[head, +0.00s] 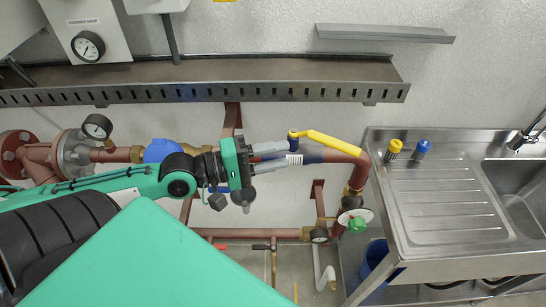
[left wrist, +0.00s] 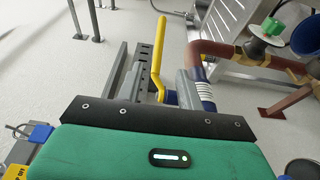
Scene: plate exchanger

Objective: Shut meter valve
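The valve's long yellow lever (head: 330,142) sits on the red-brown pipe in the middle of the head view and points right, roughly along the pipe. Its pivot end is at the lever's left. My left gripper (head: 291,153) is open, just left of the lever, with its fingertips near the pivot end. In the left wrist view the yellow lever (left wrist: 161,50) appears between the two grey fingers, beside the blue pipe section (left wrist: 205,95). I cannot tell whether a finger touches it. My right gripper is not in view.
A steel sink unit (head: 440,205) with a yellow and a blue bottle stands at the right. A perforated steel shelf (head: 220,70) runs along the wall above the pipe.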

